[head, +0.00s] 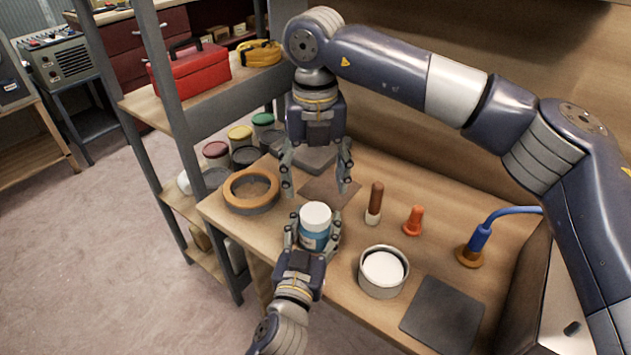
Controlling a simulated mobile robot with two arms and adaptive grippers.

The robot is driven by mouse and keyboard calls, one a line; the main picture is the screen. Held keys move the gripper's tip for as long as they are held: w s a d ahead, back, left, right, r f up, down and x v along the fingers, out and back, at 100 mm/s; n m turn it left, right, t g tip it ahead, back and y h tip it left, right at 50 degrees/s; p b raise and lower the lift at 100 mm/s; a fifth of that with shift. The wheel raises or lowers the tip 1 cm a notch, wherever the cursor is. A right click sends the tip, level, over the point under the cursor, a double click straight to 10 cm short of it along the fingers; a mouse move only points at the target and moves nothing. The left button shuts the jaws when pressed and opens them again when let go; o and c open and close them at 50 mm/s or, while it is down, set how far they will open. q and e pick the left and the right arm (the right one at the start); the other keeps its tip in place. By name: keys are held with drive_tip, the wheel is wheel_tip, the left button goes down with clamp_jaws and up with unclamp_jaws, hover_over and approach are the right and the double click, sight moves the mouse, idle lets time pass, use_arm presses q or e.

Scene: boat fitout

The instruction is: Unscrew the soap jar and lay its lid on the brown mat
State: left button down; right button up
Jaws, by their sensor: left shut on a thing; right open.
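The soap jar (315,238) stands upright near the front of the wooden bench, blue with a pale label. Its white lid (316,214) is on top of it. My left gripper (313,232) is shut around the jar's body from the front. My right gripper (317,184) points down from above, open and empty, its fingers apart above and behind the lid. The brown mat (328,191) lies on the bench behind the jar, partly hidden by my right fingers.
A round tin with white contents (382,271) and a dark square mat (442,312) are to the right. A wooden-rimmed ring (251,190) is left. A brown-handled tool (374,202), an orange plug (413,220) and a blue hose fitting (477,243) stand behind.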

sight(315, 212)
drive_tip(key=m, duration=0.5)
drive_tip(key=shift+m, duration=0.3)
drive_tip(key=m, duration=1.1)
drive_tip(key=shift+m, duration=0.4)
drive_tip(key=shift+f, duration=3.9)
drive_tip(key=shift+c, duration=0.2)
